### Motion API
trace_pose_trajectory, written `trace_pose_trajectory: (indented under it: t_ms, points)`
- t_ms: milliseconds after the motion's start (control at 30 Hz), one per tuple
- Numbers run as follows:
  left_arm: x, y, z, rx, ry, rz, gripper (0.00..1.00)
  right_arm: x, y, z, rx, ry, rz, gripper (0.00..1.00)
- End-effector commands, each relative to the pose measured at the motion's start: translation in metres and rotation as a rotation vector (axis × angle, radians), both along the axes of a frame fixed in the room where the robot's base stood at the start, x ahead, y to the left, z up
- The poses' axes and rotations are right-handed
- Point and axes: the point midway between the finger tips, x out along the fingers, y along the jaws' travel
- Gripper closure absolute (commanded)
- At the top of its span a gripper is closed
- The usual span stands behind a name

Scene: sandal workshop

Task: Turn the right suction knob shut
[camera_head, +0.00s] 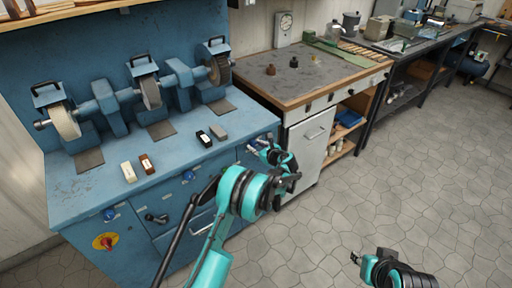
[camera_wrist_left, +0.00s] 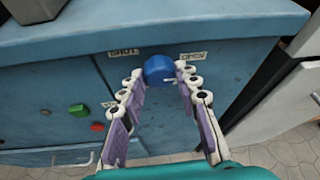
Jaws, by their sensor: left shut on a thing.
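The right suction knob is a round blue knob (camera_wrist_left: 158,68) on the front of the blue bench (camera_wrist_left: 50,55), just under its top edge in the left wrist view. One small label (camera_wrist_left: 124,52) sits to its left and another (camera_wrist_left: 190,56) to its right; a pale mark shows at its lower right. My left gripper (camera_wrist_left: 158,82) is shut on the knob, one fingertip at each side.
Two other blue knobs, middle (camera_head: 189,175) and left (camera_head: 109,214), are on the same front, with a red rotary switch (camera_head: 105,241). Grinding wheels and small blocks stand on the bench. A wooden-topped cabinet (camera_head: 310,135) stands close right. The tiled floor (camera_head: 400,170) is clear.

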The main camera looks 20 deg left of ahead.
Motion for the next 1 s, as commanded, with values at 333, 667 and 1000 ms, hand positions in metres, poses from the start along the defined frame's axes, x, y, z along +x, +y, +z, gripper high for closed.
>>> trace_pose_trajectory:
  t_ms: [333,667,1000]
  points:
    - [-0.0011,0.0015,-0.0004,-0.078,-0.100,0.000,0.97,0.0000,0.0000,0.0000,0.000,0.000,0.000,0.66]
    - [-0.0024,0.0020,-0.0016,-0.256,-0.330,-0.001,0.97,0.0000,0.0000,0.0000,0.000,0.000,0.000,0.66]
    - [-0.0034,0.0032,-0.0038,-0.454,-0.583,-0.001,0.97,0.0000,0.0000,0.0000,0.000,0.000,0.000,0.66]
